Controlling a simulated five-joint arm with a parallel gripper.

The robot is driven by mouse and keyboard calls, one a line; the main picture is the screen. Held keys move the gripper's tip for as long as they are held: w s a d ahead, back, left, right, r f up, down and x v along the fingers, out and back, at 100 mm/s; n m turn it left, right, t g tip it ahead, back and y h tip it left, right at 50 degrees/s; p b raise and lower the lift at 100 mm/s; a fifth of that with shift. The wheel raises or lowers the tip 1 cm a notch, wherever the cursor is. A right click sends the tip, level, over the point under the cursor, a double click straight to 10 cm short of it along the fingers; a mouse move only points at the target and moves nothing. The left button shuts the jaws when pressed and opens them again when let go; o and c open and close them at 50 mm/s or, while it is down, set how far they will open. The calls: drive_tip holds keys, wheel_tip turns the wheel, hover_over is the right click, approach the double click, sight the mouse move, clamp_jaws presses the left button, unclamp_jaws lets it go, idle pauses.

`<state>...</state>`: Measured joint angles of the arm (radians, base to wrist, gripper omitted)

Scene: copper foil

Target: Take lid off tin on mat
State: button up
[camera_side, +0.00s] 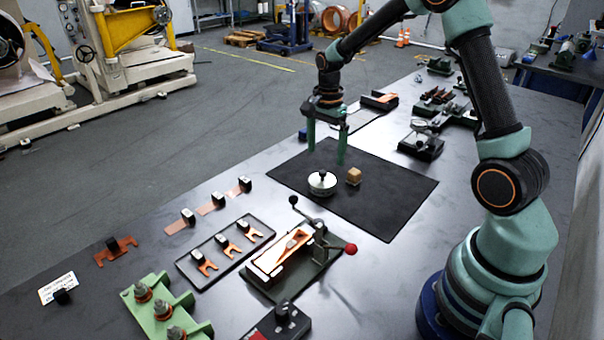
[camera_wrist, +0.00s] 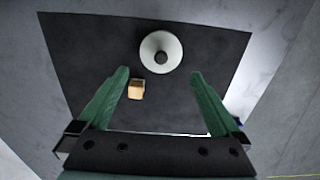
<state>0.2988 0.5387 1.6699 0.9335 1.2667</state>
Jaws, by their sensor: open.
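The tin (camera_side: 322,184) is a small silver round tin standing on the black mat (camera_side: 405,192). Its lid (camera_side: 322,176) is on top and has a dark knob. In the wrist view the lid (camera_wrist: 161,50) shows as a pale disc with the dark knob at its middle, ahead of my fingertips. My gripper (camera_side: 326,156) is open and empty above the mat, behind the tin in the side view. Its green fingers (camera_wrist: 160,73) are spread wide in the wrist view, with the tin beyond the gap between them.
A small wooden block (camera_side: 354,176) stands on the mat right of the tin; in the wrist view it (camera_wrist: 137,89) lies near my left finger. A clamp fixture (camera_side: 290,255) with a red-knobbed lever and a tray (camera_side: 225,248) of copper pieces stand in front of the mat.

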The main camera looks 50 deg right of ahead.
sight(324, 171)
drive_tip(key=shift+f, duration=3.45)
drive_tip(key=shift+c, duration=0.3)
drive_tip(key=c, duration=0.9)
